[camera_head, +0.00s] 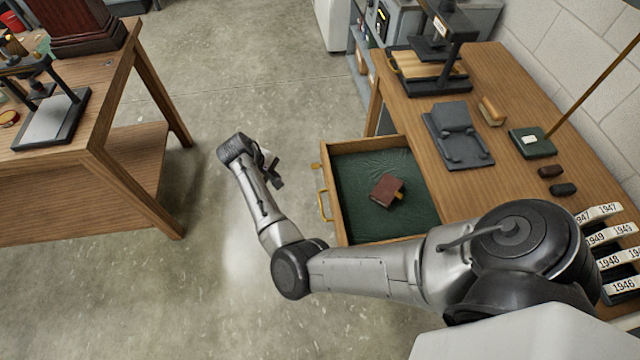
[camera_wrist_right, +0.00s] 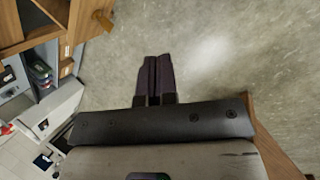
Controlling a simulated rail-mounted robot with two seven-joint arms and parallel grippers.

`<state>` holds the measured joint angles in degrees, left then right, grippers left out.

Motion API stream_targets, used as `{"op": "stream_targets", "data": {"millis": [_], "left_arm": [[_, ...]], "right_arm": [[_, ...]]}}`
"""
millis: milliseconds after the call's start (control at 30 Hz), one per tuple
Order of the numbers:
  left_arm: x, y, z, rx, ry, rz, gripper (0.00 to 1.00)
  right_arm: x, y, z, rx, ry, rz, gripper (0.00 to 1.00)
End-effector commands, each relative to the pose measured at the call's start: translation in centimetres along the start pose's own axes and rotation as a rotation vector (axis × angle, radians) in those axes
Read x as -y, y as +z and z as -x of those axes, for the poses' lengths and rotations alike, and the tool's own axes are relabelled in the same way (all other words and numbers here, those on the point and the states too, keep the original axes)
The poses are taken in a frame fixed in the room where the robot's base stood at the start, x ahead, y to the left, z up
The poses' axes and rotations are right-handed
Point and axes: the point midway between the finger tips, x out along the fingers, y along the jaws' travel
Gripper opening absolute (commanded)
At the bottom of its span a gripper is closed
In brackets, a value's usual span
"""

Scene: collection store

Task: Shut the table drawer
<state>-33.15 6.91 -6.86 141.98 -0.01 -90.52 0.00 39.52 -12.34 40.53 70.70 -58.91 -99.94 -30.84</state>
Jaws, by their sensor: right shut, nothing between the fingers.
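The table drawer (camera_head: 336,219) is pulled well out from the left side of the right-hand wooden table (camera_head: 478,208). It has a green lining, and a dark red book-like object (camera_head: 387,190) lies inside. A brass handle (camera_head: 323,205) is on its front. My right gripper (camera_head: 275,178) is to the left of the drawer front, over bare floor and apart from the handle. Its fingers (camera_wrist_right: 154,75) are together and empty in the right wrist view. Wood with a brass fitting, probably the drawer front, shows at that view's upper left. My left gripper is out of view.
The right-hand table carries a press (camera_head: 432,70), a dark grey stand (camera_head: 458,135), a brush (camera_head: 491,111), a green-based object (camera_head: 531,142) and year-labelled boxes (camera_head: 606,236). Another wooden table (camera_head: 95,165) stands at left. Concrete floor (camera_head: 225,85) between the tables is clear.

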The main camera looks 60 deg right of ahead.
Motion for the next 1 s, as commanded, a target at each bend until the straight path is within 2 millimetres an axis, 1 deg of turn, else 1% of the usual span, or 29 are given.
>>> {"op": "stream_targets", "data": {"millis": [33, 100, 233, 400, 567, 667, 767, 1000], "left_arm": [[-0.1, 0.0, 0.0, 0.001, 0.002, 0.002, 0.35], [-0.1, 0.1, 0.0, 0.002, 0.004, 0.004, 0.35], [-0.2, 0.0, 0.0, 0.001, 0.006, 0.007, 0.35], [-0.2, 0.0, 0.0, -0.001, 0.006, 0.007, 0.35], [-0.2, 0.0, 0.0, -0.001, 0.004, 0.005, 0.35], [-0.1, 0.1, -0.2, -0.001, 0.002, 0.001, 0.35], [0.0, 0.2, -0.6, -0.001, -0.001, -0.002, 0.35], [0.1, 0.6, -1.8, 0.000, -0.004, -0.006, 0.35]], "right_arm": [[0.6, 0.7, -1.4, 0.100, 0.037, 0.127, 0.00], [0.8, 1.6, -2.0, 0.204, 0.088, 0.285, 0.00], [0.1, 2.7, -1.9, 0.322, 0.130, 0.480, 0.00], [-0.1, 3.3, -1.6, 0.375, 0.101, 0.667, 0.00], [-0.1, 3.4, -1.8, 0.383, 0.080, 0.760, 0.00], [-0.2, 3.6, -2.5, 0.384, 0.076, 0.778, 0.00], [-0.5, 4.0, -3.8, 0.384, 0.075, 0.779, 0.00], [-1.4, 5.3, -8.1, 0.384, 0.075, 0.778, 0.00]]}}
